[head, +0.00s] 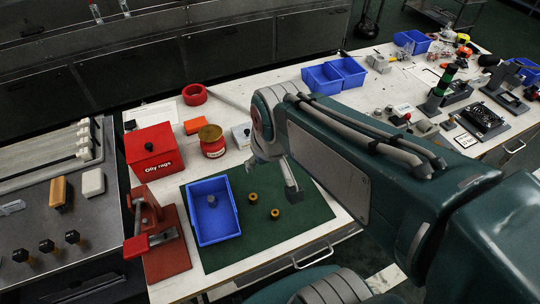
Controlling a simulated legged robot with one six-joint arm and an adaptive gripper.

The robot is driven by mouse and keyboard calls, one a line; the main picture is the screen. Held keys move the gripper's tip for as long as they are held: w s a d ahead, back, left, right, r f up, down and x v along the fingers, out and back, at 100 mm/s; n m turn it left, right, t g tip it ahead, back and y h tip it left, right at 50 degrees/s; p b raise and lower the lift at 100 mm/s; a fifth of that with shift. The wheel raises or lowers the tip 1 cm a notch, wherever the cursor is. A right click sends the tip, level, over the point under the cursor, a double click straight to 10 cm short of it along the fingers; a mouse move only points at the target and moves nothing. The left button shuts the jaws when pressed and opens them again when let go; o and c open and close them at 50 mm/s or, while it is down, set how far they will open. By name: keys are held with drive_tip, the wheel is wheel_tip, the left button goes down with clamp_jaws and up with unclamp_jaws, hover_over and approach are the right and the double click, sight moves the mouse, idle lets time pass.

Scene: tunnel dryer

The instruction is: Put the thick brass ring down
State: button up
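Two small brass-coloured round pieces with dark centres lie on the green mat (308,208): one brass piece (253,198) and, lower right of it, another brass piece (275,214). I cannot tell which is the thick ring. My gripper (289,190) is above the mat, just up and right of these pieces. My arm covers part of it, and its fingers are too small to tell whether they are open or hold anything.
A blue tray (228,232) with a small grey part stands on the mat's left. Behind are a red "Oily rags" box (152,155), a red tin (213,148), an orange block (195,126) and a red ring (194,95). A red press (160,250) stands left. The mat's right side looks clear.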

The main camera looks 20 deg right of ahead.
drive_tip(key=shift+m+t, duration=0.3)
drive_tip(key=shift+t, duration=0.5)
drive_tip(key=s+r, duration=0.2)
drive_tip(key=s, duration=0.1)
drive_tip(key=s+r, duration=0.1)
drive_tip(key=s, duration=0.1)
drive_tip(key=shift+o, duration=0.5)
drive_tip(key=shift+s+r, duration=0.15)
drive_tip(key=n+g, duration=0.2)
drive_tip(key=g, duration=0.4)
hover_over(253, 196)
wheel_tip(253, 196, down, 20)
wheel_tip(253, 196, down, 6)
drive_tip(key=shift+r, duration=0.1)
drive_tip(key=shift+f, duration=2.7)
clamp_jaws()
